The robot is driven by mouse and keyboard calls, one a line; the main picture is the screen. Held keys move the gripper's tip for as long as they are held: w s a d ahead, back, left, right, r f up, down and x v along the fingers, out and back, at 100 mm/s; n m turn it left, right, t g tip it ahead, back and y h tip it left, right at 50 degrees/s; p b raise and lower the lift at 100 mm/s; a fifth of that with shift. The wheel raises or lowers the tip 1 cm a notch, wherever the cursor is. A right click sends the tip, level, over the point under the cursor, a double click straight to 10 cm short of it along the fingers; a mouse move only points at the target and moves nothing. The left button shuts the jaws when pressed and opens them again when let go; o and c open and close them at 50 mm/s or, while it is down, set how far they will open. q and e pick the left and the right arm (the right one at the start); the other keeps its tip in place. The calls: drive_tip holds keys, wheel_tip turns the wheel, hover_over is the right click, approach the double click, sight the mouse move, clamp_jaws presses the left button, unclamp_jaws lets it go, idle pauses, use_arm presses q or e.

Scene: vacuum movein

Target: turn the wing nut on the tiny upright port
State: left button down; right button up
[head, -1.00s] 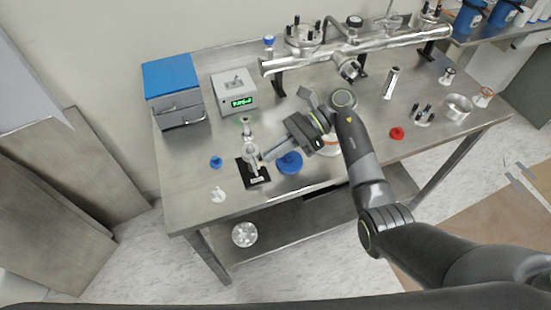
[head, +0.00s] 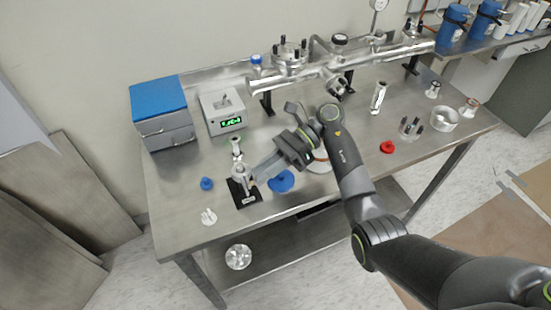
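The tiny upright port (head: 241,173) is a small metal fitting standing on a black base plate (head: 249,199) near the table's front left. Its wing nut is too small to make out clearly. My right gripper (head: 257,174) reaches in from the right, pointing left, with its fingertips right beside the port. I cannot tell whether they touch it or how far apart the fingers are. My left gripper is not in view.
A blue disc (head: 281,181) lies under my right gripper. A blue cap (head: 206,184) and a white part (head: 208,216) lie left of the port. Behind stand a display box (head: 222,112), a blue-lidded box (head: 158,95) and a long metal pipe (head: 385,62).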

drive_tip(key=p+v, duration=0.9)
drive_tip(key=v, duration=0.8)
drive_tip(key=shift+d, duration=0.15)
drive_tip(key=shift+f, duration=0.15)
